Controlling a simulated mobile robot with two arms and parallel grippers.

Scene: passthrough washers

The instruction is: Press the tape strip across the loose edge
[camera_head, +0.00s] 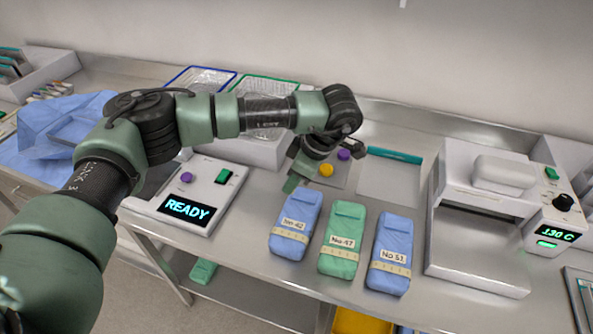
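Three wrapped packs lie in a row on the steel counter: a blue pack labelled No-62 (296,211), a green pack labelled No-57 (348,220), and a blue pack that seems labelled No.51 (396,232). Each has a pale marked tape strip across its lower part: on the left pack (288,242), the middle pack (339,253) and the right pack (389,269). I cannot tell which has a loose edge. My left gripper (291,183) points down just behind the left pack, apparently apart from it. Its finger gap is hidden. My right gripper is not in view.
A device reading READY (185,209) stands left of the packs. A sealer-like machine reading 130 C (557,234) stands right. Wire baskets (200,80) and blue cloth (60,125) lie farther back and left.

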